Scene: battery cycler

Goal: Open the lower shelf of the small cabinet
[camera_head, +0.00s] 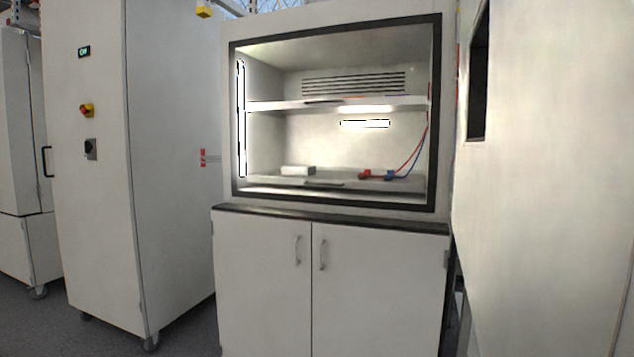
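The small cabinet (332,213) stands ahead, slightly right of the middle. Its upper part is an open-fronted, lit chamber with a dark frame. The lower shelf (350,182) lies near the chamber floor, with a dark handle strip (324,184) at its front edge. A pale block (298,171) sits on its left part. Red (365,175) and blue (390,175) clips with cables sit on its right part. The upper shelf (300,105) runs above it and has a similar dark strip. Both shelves appear pushed in. My gripper is not in view.
Two shut lower doors (262,285) with vertical handles are under a dark ledge (330,219). A tall white cabinet (105,180) with a red-yellow switch stands left. A large white unit (545,200) stands close at right. Grey floor (188,335) shows at lower left.

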